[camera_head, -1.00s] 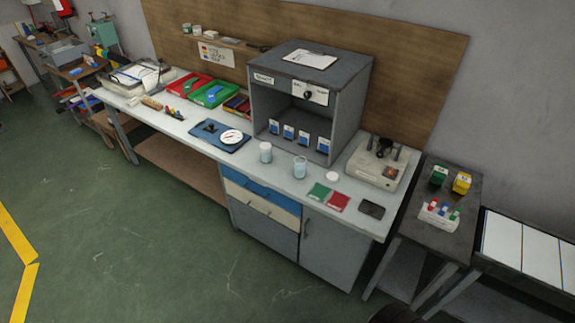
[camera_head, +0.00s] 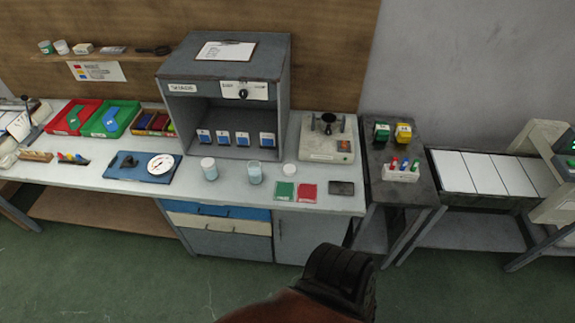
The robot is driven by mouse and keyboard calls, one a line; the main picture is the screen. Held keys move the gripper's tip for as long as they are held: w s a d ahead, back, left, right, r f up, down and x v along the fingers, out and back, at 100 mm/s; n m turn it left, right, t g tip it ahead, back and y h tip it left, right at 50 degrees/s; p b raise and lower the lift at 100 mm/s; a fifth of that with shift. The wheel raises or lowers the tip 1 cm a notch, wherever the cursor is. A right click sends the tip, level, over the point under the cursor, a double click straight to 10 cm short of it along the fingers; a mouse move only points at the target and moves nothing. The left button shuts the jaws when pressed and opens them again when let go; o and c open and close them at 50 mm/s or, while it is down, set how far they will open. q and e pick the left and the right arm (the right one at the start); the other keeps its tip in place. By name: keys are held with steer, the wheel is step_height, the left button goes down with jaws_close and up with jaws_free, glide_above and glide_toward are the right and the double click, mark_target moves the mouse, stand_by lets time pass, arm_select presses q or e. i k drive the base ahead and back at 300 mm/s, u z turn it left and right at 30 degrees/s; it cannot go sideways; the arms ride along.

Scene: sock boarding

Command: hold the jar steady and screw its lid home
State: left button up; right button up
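A clear jar with pale blue contents and no lid on it (camera_head: 254,173) stands upright on the grey workbench (camera_head: 235,196). A loose white lid (camera_head: 289,169) lies flat on the bench just right of this jar, apart from it. A second, similar jar (camera_head: 209,169) stands to the left with a white lid on top. A dark rounded part of my own arm with an orange-brown link shows at the bottom. Neither gripper's fingers are in view, and nothing touches the jars or the loose lid.
Behind the jars stands a grey open cabinet (camera_head: 174,108) with several blue-and-white packets inside. Green (camera_head: 285,191) and red (camera_head: 307,192) squares and a dark pad (camera_head: 341,188) lie in front. A beige device (camera_head: 321,152) stands right. A blue board (camera_head: 118,171) lies left.

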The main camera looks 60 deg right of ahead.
mark_target(255, 176)
steer(key=z, duration=0.6)
steer(key=i, duration=0.8)
steer(key=z, duration=1.15)
steer(key=i, duration=0.25)
steer(key=z, duration=0.15)
